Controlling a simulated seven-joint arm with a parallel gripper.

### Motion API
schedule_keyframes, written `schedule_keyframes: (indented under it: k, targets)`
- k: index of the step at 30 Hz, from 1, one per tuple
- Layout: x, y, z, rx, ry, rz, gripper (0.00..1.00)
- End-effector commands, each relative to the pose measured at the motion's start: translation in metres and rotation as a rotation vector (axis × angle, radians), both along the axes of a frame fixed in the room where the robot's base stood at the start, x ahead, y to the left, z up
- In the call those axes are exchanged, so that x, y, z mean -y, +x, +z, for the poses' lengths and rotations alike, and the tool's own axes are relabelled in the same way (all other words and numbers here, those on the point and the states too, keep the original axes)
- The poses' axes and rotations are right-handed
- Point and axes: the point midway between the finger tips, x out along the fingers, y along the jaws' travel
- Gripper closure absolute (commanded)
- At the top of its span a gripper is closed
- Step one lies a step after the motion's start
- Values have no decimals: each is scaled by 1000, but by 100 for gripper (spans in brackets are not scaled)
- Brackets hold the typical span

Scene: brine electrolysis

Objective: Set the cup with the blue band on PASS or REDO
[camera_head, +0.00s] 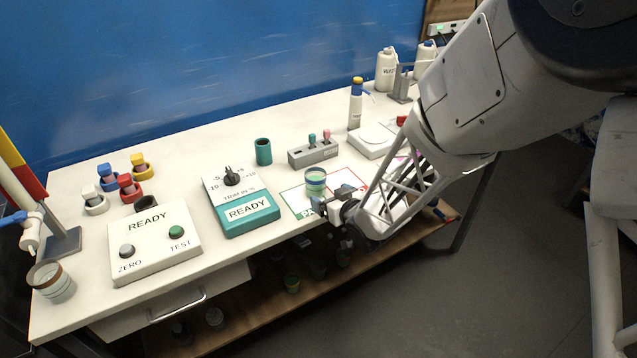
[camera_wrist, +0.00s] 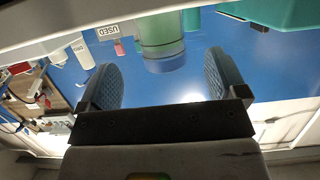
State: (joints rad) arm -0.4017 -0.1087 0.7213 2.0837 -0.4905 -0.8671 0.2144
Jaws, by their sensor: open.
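The cup with the blue band (camera_head: 315,183) stands upright in the head view, with green and yellowish parts too. It is on or beside the green-outlined PASS area (camera_head: 297,204), whose lettering is partly hidden; I cannot tell whether its base lies wholly inside. The red-outlined area (camera_head: 349,176) lies to the right, partly behind my gripper. My gripper (camera_head: 332,198) is open at the table's front edge, close to the cup's right front. In the wrist view, the cup (camera_wrist: 161,38) appears upside down, beyond and between the open fingers (camera_wrist: 161,78), with a gap on each side.
The teal tester (camera_head: 243,207) is to the left. A brown-rimmed cup (camera_head: 54,286) stands at the far left. A white scale-like box (camera_head: 371,141) is behind my arm.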

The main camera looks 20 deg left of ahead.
Motion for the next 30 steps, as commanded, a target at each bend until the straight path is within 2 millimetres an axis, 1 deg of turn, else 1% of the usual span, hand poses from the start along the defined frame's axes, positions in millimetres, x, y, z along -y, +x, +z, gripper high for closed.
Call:
schedule_keyframes:
  k: [9, 21, 30]
  targets:
    - [-1, 1, 0, 0, -1, -1, 9]
    - [-16, 16, -7, 0, -1, 0, 9]
    - [-17, 18, -7, 0, -1, -1, 9]
